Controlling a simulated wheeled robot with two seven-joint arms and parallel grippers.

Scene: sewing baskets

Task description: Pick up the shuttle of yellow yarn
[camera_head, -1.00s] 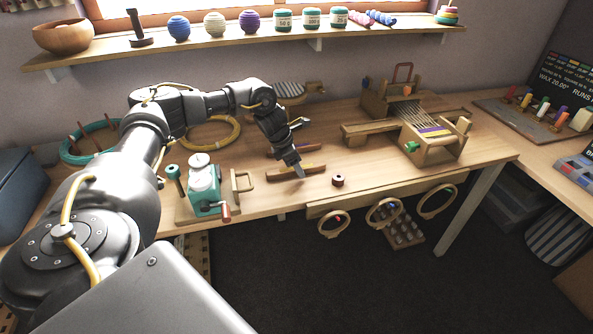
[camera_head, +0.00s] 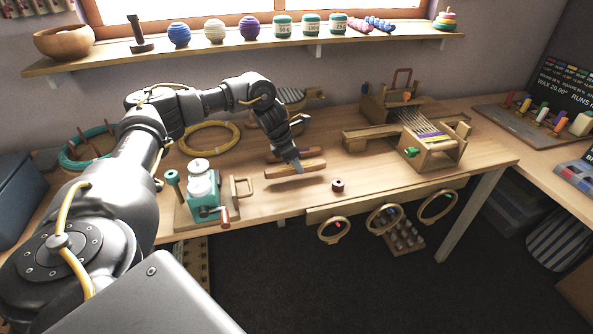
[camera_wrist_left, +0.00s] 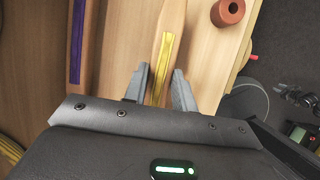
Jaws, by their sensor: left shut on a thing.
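The shuttle of yellow yarn (camera_head: 309,166) is a long wooden piece with yellow yarn along its middle. It also shows in the left wrist view (camera_wrist_left: 165,48), running up between the fingers. My left gripper (camera_head: 297,167) is shut on it, with a finger on each side. In the head view the shuttle is a little above the table, with a shadow below it. The fingers hide part of it. My right gripper is not in view.
A shuttle with purple yarn (camera_wrist_left: 77,42) lies on the table beside it. A small reddish-brown spool (camera_head: 338,186) stands to the right. A teal winder (camera_head: 203,195) is at the left and a wooden loom (camera_head: 435,150) at the right. Hoops (camera_head: 333,230) hang at the front edge.

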